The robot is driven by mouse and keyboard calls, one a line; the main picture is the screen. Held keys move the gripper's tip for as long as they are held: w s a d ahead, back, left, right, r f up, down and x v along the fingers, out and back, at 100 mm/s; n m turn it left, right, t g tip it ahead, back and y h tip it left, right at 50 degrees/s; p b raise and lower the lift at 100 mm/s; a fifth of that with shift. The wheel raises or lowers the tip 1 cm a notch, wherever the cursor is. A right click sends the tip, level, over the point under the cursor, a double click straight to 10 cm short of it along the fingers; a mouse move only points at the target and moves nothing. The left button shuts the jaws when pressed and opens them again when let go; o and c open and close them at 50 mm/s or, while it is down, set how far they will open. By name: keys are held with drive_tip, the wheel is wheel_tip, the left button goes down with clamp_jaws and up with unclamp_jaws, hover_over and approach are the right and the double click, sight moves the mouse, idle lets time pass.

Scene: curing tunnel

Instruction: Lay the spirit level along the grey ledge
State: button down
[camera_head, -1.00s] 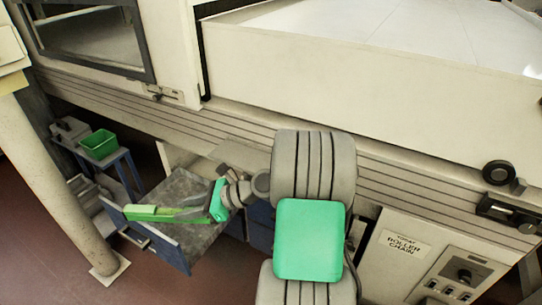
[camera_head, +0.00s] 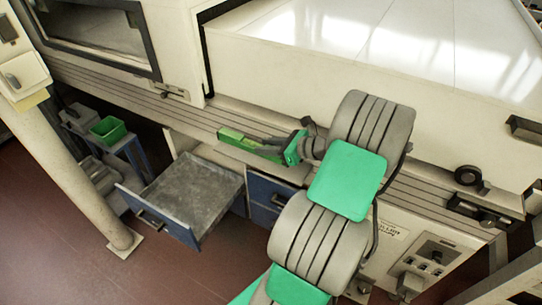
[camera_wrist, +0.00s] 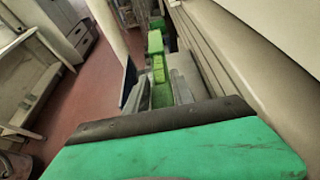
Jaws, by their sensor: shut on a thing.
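The green spirit level (camera_head: 236,141) is held in my gripper (camera_head: 270,150), pointing left out of the jaws. In the head view it overlaps the front edge of the grey grooved ledge (camera_head: 175,113) and runs roughly along it. I cannot tell whether it touches the ledge or hangs just in front of it. In the wrist view the level (camera_wrist: 157,72) extends away from the jaws, with the ledge (camera_wrist: 207,62) to its right. The gripper is shut on the level, and the fingers hide its near end.
An open drawer (camera_head: 190,196) juts out below, left of my arm. The white machine housing (camera_head: 310,70) rises behind the ledge. The ledge's left stretch is clear.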

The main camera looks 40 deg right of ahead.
drive_tip(key=shift+w+d+f, duration=0.2)
drive_tip(key=shift+d+f, duration=0.75)
drive_tip(key=shift+f, duration=0.2)
drive_tip(key=shift+d+f, duration=0.15)
drive_tip(key=shift+f, duration=0.75)
drive_tip(key=shift+d+f, duration=0.1)
drive_tip(key=shift+f, duration=0.75)
drive_tip(key=shift+f, duration=0.2)
drive_tip(key=c, duration=1.1)
unclamp_jaws()
drive_tip(key=shift+o, duration=0.2)
